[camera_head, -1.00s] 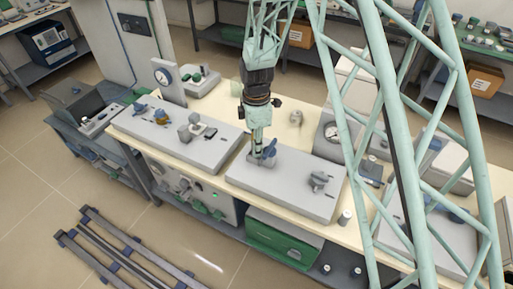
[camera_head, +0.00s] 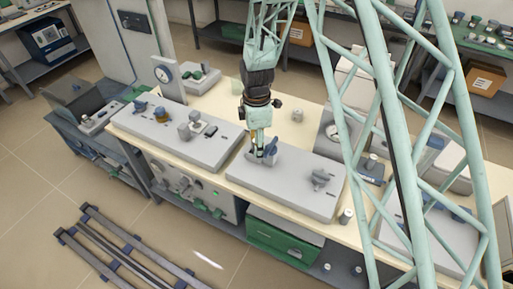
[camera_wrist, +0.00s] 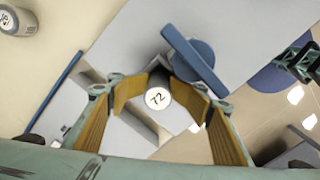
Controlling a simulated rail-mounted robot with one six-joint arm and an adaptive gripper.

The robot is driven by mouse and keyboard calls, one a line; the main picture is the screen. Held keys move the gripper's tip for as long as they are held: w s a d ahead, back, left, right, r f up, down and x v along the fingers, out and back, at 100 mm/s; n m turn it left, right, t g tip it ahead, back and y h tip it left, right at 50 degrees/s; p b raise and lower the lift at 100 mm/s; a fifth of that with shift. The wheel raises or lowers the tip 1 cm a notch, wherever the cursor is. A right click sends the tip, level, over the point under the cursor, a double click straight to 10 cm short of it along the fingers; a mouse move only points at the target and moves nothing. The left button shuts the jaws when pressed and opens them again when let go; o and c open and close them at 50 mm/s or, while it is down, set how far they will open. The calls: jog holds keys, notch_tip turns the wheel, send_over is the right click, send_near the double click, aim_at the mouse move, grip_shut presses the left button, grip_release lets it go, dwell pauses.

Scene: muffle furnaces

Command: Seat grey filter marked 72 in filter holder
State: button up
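The grey filter marked 72 (camera_wrist: 158,98) shows in the wrist view as a short cylinder with its numbered end facing the camera. My gripper (camera_wrist: 161,82), with tan pads, has its fingertips on either side of it, apparently touching it. In the head view my gripper (camera_head: 261,158) points down at the left end of a grey slab (camera_head: 285,190). Beside the filter is a blue bar-shaped lever (camera_wrist: 195,60) on a round blue part, apparently of the filter holder. The filter's lower end and its seat are hidden, so I cannot tell if it is seated.
A second grey slab (camera_head: 170,138) with fittings lies to the left. A grey clamp-like fitting (camera_head: 321,177) stands on the near slab's right part. A small cylinder (camera_head: 346,216) stands at the bench edge. Another marked cylinder (camera_wrist: 16,18) stands at the wrist view's upper left.

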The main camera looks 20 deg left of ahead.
jog(key=shift+s+d, duration=0.1)
jog(key=shift+d, duration=0.05)
jog(key=shift+r, duration=6)
